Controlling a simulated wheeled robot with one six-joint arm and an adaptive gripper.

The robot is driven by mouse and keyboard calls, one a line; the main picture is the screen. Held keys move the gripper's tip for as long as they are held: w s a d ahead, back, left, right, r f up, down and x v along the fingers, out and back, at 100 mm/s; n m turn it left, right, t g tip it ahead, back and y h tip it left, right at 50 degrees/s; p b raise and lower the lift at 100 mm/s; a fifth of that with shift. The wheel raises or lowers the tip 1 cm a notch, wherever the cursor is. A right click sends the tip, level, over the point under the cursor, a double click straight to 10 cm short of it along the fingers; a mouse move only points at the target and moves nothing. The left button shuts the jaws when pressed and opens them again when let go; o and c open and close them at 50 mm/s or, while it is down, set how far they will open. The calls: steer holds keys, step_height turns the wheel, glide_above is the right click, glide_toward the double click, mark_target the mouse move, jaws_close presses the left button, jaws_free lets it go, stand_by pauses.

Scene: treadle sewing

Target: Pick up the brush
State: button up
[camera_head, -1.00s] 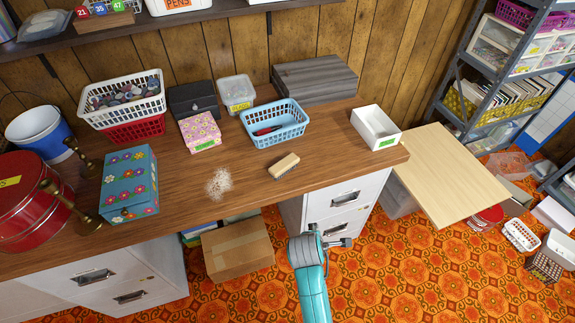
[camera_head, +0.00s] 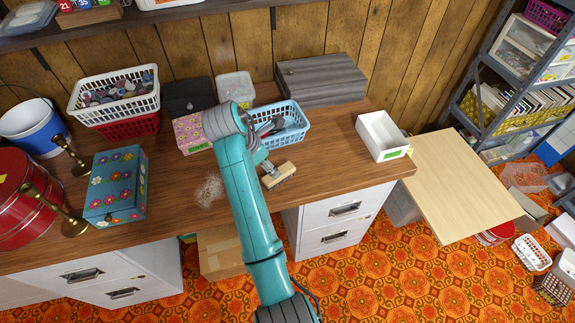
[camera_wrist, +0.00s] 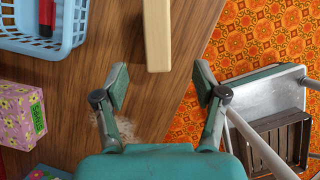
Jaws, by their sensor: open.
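The brush (camera_head: 281,176), a pale wooden block with a dark underside, lies on the brown wooden worktop (camera_head: 330,160) near its front edge. In the wrist view, the brush (camera_wrist: 157,35) shows as a long pale bar running off the top of the picture. My gripper (camera_wrist: 161,84) is open and empty. Its two fingers are spread to either side of the brush's line, with the brush's near end just ahead of the gap. In the head view my arm hides part of the worktop, and the gripper itself is hard to make out beside the brush.
A blue basket (camera_head: 291,128) stands behind the brush, with a flowered pink box (camera_head: 190,133) to its left. A white bin (camera_head: 382,136) stands to the right. A pale dust patch (camera_head: 209,190) lies left of the brush. Clear worktop surrounds the brush.

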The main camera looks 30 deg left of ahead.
steer(key=shift+w+f, duration=0.15)
steer(key=shift+w, duration=0.05)
steer(key=x, duration=1)
steer(key=shift+w+a, duration=0.1)
steer(key=shift+w, duration=0.05)
steer(key=shift+f, duration=0.3)
stand_by(0.4)
jaws_close()
step_height(320, 180, up, 10)
steer(key=shift+r, duration=0.25)
stand_by(0.4)
